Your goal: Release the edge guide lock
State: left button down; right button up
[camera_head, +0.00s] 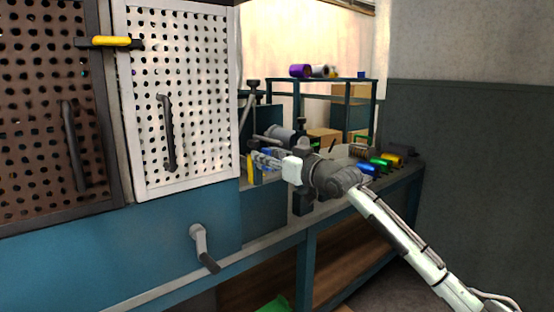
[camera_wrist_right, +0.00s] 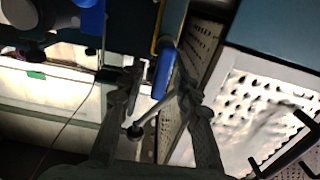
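A blue lever (camera_wrist_right: 163,72), which may be the edge guide lock, shows in the right wrist view between my right gripper's fingers (camera_wrist_right: 158,88), nearer the right finger. The fingers stand apart, and I see no clear contact. A grey rod with a dark ball end (camera_wrist_right: 135,131) also shows between the fingers. In the head view my right gripper (camera_head: 262,160) reaches left at the machine, beside a blue part (camera_head: 267,152) and a yellow upright strip (camera_head: 251,168). The gripper and wrist hide part of the mechanism there. My left gripper is not in view.
A white perforated door (camera_head: 200,100) with a dark handle stands left of the gripper. A crank (camera_head: 203,248) sticks out of the blue front panel below. Blue, green and gold rolls (camera_head: 380,162) lie on the bench at right. A rack (camera_head: 350,82) holds a purple roll (camera_head: 299,71).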

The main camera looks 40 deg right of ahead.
jog(key=s, duration=1.1)
jog(key=shift+s+d, duration=0.35)
jog(key=shift+d, duration=0.1)
jog(key=s+f+g+h, duration=0.1)
jog(key=s+f+g, duration=0.15)
jog(key=f, duration=1.05)
jog(key=s+a+f+m+g+h, duration=0.1)
jog(key=s+f+g, duration=0.15)
jog(key=f, duration=0.95)
jog(key=s+f+g, duration=0.1)
jog(key=f+g, duration=0.2)
jog(key=f, duration=1)
jog(key=s+a+f+g, duration=0.3)
jog(key=s+a+f, duration=0.4)
jog(key=s+f, duration=0.3)
jog(key=s+a+f+n+g, duration=0.1)
jog(key=s+a+f+g, duration=0.3)
jog(key=s+a+f, duration=0.4)
notch_tip(320, 180, down, 6)
jog(key=shift+s+a+r+n, duration=0.25)
jog(key=shift+s+n, duration=0.05)
jog(key=shift+s, duration=0.75)
jog(key=shift+c, duration=0.4)
